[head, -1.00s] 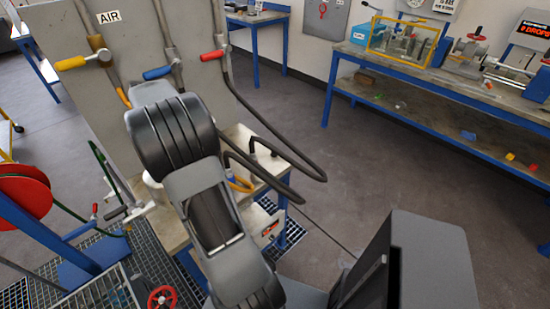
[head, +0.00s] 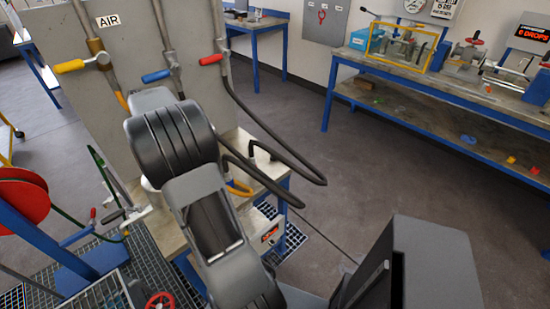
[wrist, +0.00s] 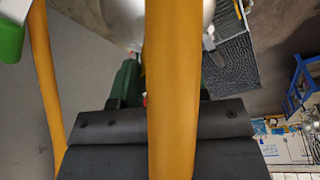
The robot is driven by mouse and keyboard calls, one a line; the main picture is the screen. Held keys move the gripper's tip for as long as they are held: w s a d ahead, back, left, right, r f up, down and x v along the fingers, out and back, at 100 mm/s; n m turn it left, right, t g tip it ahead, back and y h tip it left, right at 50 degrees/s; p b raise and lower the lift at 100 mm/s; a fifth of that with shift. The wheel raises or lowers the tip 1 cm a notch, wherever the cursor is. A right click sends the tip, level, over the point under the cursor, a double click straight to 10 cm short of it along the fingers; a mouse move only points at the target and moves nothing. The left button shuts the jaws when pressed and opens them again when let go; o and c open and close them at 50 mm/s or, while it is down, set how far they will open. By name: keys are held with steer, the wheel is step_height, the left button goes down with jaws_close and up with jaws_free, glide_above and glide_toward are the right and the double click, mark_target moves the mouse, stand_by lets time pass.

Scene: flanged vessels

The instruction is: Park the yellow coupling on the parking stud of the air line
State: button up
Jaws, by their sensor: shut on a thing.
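My gripper (wrist: 160,140) shows in the wrist view as dark jaws across the bottom, close together. A yellow hose (wrist: 172,80) runs straight down across the middle of them. The yellow coupling itself cannot be made out; the hose and jaws cover that spot. In the head view my own arm hides the gripper. The panel (head: 200,25) there carries an AIR label (head: 109,20), a yellow-handled valve (head: 72,66), a blue-handled one (head: 157,76) and a red-handled one (head: 212,59). A yellow hose (head: 121,99) hangs below the yellow valve. I cannot pick out the parking stud.
Black hoses (head: 275,155) loop out to the right of the panel. A red reel (head: 20,200) stands at left. A blue-framed workbench (head: 455,95) runs along the right wall. The floor (head: 345,180) between is clear. In the wrist view a pale rounded body (wrist: 125,20) is beyond the jaws.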

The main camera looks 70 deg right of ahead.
steer(key=shift+s+a+f, duration=0.15)
steer(key=shift+f, duration=0.45)
jaws_close()
steer(key=shift+r, duration=0.3)
steer(key=shift+w+r+p, duration=0.2)
steer(key=shift+r+p, duration=0.45)
steer(key=shift+p, duration=0.1)
steer(key=shift+w+a+p+v, duration=0.1)
steer(key=shift+w+p+v, duration=0.1)
steer(key=shift+p+v, duration=0.6)
steer(key=shift+w+a+p+v, duration=0.15)
steer(key=shift+p+v, duration=0.3)
steer(key=shift+v, duration=0.6)
steer(key=shift+d+r, duration=0.1)
steer(key=shift+d, duration=0.05)
